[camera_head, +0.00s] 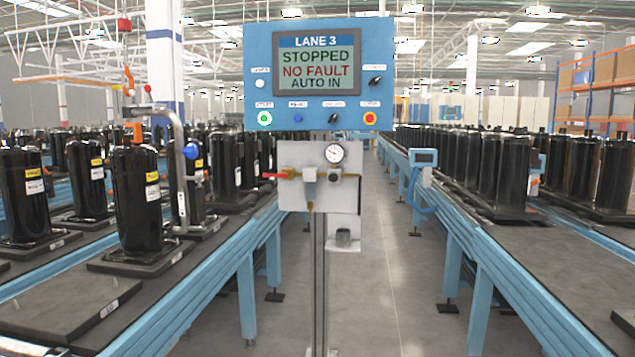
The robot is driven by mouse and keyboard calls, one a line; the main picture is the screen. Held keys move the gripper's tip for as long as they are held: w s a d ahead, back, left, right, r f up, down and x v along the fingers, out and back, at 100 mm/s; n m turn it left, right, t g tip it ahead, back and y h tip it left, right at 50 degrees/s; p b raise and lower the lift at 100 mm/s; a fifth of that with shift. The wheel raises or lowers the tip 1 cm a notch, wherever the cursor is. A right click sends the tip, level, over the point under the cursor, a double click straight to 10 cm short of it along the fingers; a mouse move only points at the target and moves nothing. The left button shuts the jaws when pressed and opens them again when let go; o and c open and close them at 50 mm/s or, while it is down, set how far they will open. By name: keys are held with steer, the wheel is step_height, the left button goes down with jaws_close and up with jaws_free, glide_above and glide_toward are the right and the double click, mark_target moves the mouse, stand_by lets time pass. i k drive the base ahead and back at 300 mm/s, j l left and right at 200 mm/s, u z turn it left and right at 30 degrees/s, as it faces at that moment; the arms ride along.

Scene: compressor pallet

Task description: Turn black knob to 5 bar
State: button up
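A white plate (292,156) on a post below the control panel carries an air line with brass fittings. A round pressure gauge (334,152) with a white face sits at its upper right; its needle and scale are too small to read. A small dark part (335,175) just below the gauge may be the black knob; its setting cannot be told. A red lever (274,176) sticks out to the left. The blue panel (258,52) above also has small black switches (375,80). My gripper is not in view.
The panel's screen (319,66) reads LANE 3, STOPPED, NO FAULT, AUTO IN. Blue-framed conveyors with black compressors (135,200) flank the post on both sides. A hook-shaped metal pipe (178,150) hangs at left. Grey floor (375,270) lies open right of the post.

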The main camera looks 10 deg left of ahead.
mark_target(333, 177)
steer(key=i+z, duration=0.45)
steer(key=i, duration=1.9)
